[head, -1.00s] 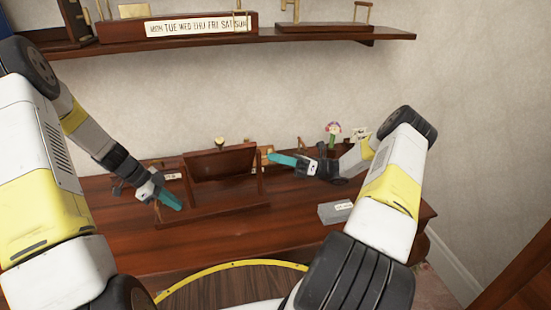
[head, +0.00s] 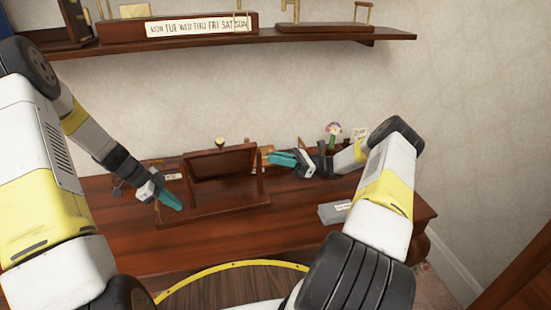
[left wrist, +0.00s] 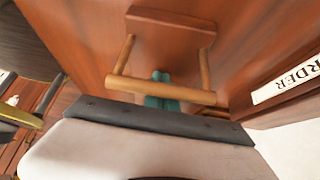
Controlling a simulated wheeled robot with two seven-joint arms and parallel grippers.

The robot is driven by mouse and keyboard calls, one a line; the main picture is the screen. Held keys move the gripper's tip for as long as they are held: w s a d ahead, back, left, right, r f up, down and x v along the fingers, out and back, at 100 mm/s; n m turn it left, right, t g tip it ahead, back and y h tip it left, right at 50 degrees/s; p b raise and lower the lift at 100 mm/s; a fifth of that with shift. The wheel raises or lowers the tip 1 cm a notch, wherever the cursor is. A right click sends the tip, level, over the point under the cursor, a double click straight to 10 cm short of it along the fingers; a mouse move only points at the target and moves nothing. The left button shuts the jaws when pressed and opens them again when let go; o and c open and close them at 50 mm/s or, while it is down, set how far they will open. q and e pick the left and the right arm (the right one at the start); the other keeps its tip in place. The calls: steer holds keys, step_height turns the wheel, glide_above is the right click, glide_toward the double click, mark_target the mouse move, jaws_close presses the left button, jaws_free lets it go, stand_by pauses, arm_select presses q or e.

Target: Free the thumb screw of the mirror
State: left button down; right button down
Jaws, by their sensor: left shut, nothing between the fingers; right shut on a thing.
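The mirror (head: 222,165) is a dark wooden framed panel, leaning back between posts on a wooden base (head: 225,207) on the desk. My right gripper (head: 272,158) is at its right post, its teal fingers shut on the small brass thumb screw (head: 266,149); the fingers partly hide the screw. My left gripper (head: 178,205) is shut and empty near the left end of the base. In the left wrist view its teal fingertips (left wrist: 162,88) show behind a brass bar handle (left wrist: 160,90) on a wooden piece.
A small figure with a pink top (head: 333,132) stands behind my right forearm. A brass knob (head: 220,142) stands behind the mirror. A shelf (head: 240,42) with a weekday sign crosses above. The desk's front (head: 160,240) is clear.

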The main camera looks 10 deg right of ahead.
arm_select(q)
steer(key=shift+s+a+f, duration=0.1)
steer(key=shift+s+f, duration=0.05)
steer(key=shift+f, duration=0.1)
arm_select(e)
steer(key=c, duration=1.5)
jaws_free()
steer(key=shift+d, duration=0.1)
steer(key=v, duration=0.7)
steer(key=shift+d, duration=0.2)
arm_select(q)
steer(key=shift+w+r, duration=0.2)
steer(key=shift+r, duration=3)
arm_select(e)
steer(key=shift+f, duration=0.1)
